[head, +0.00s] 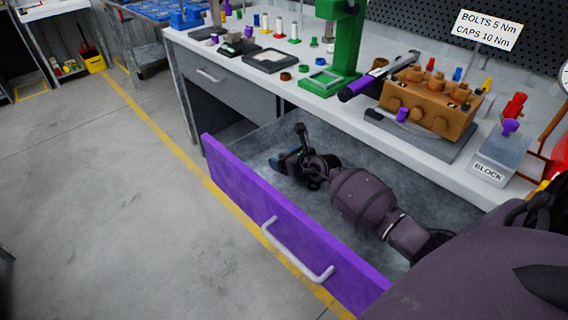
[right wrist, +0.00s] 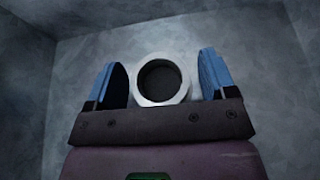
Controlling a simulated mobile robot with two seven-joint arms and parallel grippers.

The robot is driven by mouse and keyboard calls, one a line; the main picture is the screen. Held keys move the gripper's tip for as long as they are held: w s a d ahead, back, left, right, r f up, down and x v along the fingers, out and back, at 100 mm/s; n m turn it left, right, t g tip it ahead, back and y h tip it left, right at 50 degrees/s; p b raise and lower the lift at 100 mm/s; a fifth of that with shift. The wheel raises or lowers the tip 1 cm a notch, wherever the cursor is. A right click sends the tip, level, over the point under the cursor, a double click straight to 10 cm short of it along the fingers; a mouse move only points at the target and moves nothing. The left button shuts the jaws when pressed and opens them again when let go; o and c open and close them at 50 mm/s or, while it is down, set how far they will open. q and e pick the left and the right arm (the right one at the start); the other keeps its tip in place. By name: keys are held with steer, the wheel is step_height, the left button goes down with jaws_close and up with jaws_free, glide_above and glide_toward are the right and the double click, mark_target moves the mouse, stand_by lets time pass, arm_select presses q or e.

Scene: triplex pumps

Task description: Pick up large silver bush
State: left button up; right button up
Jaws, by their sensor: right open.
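The large silver bush (right wrist: 162,80) is a pale ring with a dark bore, and it lies in the grey drawer. In the right wrist view it sits between the two blue fingers of my right gripper (right wrist: 164,82), with a gap on each side. In the head view my right gripper (head: 285,163) reaches down into the open drawer with the purple front (head: 285,235); the bush is hidden there behind the gripper. My left gripper is not in view.
The drawer walls (right wrist: 28,75) stand close around my right gripper. Above is the workbench with a green press (head: 340,45), an orange-brown pump block (head: 430,100) and a grey box marked BLOCK (head: 500,155). The floor at left is clear.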

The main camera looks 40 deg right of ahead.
steer(key=c, duration=1.1)
steer(key=shift+r, duration=0.1)
